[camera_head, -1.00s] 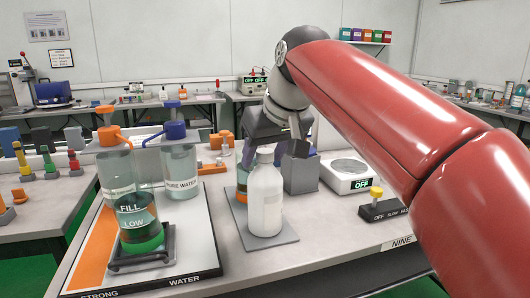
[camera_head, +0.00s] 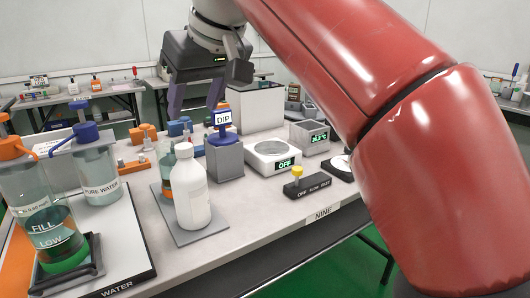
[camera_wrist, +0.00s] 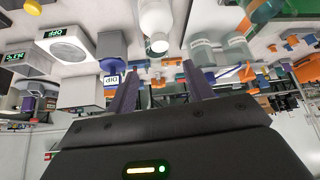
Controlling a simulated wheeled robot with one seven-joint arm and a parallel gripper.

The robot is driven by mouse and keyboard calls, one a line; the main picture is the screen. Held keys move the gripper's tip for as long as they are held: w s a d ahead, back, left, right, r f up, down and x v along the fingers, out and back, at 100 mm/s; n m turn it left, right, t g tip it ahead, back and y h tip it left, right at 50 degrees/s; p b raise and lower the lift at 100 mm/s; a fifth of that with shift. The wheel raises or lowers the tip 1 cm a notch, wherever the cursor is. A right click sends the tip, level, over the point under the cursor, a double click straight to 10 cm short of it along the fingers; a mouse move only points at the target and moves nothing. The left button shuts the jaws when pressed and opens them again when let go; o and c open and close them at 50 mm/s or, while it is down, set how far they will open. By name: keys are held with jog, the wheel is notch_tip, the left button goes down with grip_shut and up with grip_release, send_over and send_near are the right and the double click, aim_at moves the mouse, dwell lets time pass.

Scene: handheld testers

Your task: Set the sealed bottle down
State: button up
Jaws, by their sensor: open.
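The sealed bottle (camera_head: 191,190) is white with a white cap. It stands upright on a grey square mat (camera_head: 205,232) on the bench. It also shows in the wrist view (camera_wrist: 156,18), upside down at the top of the picture. My gripper (camera_head: 191,104) is open and empty, raised above and behind the bottle and apart from it. Its two purple fingers show in the wrist view (camera_wrist: 160,88) with nothing between them.
A grey block with a blue-topped DIP tester (camera_head: 223,140) stands right of the bottle. A round-topped device (camera_head: 272,156) reading OFF and a yellow-knobbed switch box (camera_head: 306,186) are further right. Large jars (camera_head: 98,172) stand at left. Orange and blue items stand behind.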

jog(key=s+d+f+m+t+h, duration=0.1)
jog(key=s+d+f+m+h, duration=0.3)
jog(key=d+f, duration=1.05)
jog(key=s+d+f+m, duration=0.2)
jog(key=s+d+f, duration=0.3)
jog(key=f, duration=0.3)
jog(key=s+d+f+m, duration=0.2)
jog(key=s+d+f, duration=0.3)
jog(key=f, duration=0.4)
jog(key=shift+s+f+m+h, duration=0.15)
jog(key=shift+s+m+h, duration=0.15)
jog(key=shift+s, duration=0.05)
